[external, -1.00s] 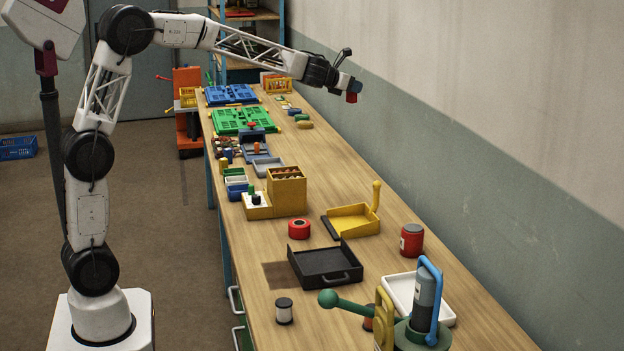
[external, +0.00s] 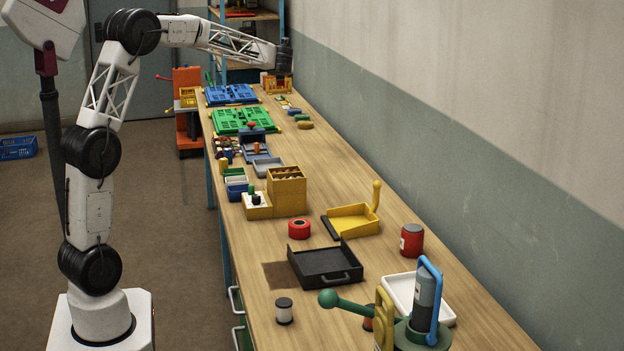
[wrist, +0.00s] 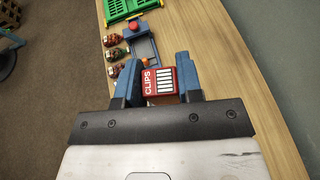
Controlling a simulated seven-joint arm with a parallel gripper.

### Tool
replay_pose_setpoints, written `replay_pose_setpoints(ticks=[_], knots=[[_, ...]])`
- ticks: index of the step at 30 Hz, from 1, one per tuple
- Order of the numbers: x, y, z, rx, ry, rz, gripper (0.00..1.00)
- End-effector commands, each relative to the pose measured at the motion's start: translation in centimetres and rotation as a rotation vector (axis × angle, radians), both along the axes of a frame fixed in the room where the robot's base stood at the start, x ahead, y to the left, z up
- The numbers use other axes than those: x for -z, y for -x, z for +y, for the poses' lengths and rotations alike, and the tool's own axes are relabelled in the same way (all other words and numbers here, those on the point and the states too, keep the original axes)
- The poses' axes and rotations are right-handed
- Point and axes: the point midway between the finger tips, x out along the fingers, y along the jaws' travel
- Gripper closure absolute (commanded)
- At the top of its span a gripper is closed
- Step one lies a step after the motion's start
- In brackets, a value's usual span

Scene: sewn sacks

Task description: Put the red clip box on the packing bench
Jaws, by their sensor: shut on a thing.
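The red clip box (wrist: 160,81), with a white "CLIPS" label, is between the two blue fingers of my gripper (wrist: 158,72) in the wrist view. The fingers are shut on its sides. The wooden bench top also lies behind the box in the wrist view (wrist: 220,85). I cannot tell the box's height above it.
Green (external: 240,120) and blue (external: 231,94) slotted trays lie along the bench's left side. A yellow bin (external: 288,192) and a black tray (external: 325,265) stand nearer. The bench's right strip is mostly clear.

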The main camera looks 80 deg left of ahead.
Motion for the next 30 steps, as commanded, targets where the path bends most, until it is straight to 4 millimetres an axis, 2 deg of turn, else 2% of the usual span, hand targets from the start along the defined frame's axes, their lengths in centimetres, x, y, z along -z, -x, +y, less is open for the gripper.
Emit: replay_pose_setpoints(ticks=[1,6,10,15,23,30], knots=[[0.0,1.5,1.5,-0.052,0.000,0.001,0.90],[0.1,6.4,5.7,-0.233,0.000,0.000,0.90],[0.2,9.9,8.1,-0.353,0.000,0.000,0.90],[0.3,13.3,10.1,-0.469,0.000,0.000,0.90],[0.3,17.4,12.3,-0.607,-0.001,-0.001,0.90],[5.1,17.2,12.2,-0.604,0.001,0.003,0.90]])
